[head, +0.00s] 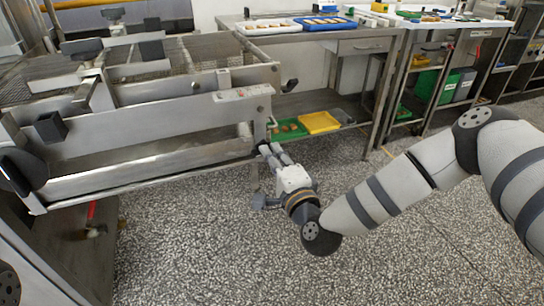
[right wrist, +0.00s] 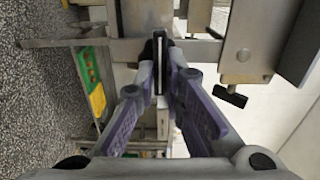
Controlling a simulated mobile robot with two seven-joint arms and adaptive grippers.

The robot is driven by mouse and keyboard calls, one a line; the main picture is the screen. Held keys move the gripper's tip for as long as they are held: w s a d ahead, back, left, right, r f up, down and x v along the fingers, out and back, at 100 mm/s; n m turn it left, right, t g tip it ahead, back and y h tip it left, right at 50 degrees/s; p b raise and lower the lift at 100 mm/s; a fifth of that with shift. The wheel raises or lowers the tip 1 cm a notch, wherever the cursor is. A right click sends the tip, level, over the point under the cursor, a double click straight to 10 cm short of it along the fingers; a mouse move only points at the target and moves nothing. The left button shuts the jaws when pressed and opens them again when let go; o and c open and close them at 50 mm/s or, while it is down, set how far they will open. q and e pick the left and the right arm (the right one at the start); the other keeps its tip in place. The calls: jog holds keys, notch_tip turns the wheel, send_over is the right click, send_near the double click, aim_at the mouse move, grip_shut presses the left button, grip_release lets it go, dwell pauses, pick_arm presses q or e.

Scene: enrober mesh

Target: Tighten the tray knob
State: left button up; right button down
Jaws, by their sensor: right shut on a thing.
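The enrober (head: 150,130) is a metal machine with a mesh belt and a long tray along its lower front. My right gripper (head: 267,149) reaches the lower right corner of this frame, by the end of the tray (head: 140,178). In the right wrist view the fingers (right wrist: 160,85) are closed together on a small dark part, which I take to be the tray knob (right wrist: 160,45). My left gripper is out of view.
A steel table (head: 330,38) behind carries a white tray (head: 268,27) and a blue tray (head: 325,23). Its lower shelf holds a green tray (head: 288,130) and a yellow tray (head: 320,122). The speckled floor in front is clear.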

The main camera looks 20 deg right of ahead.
jog(key=shift+a+f, duration=0.1)
jog(key=shift+f, duration=0.05)
dwell(0.3)
jog(key=c, duration=1.7)
grip_release()
jog(key=s, duration=1.2)
jog(key=shift+d, duration=0.25)
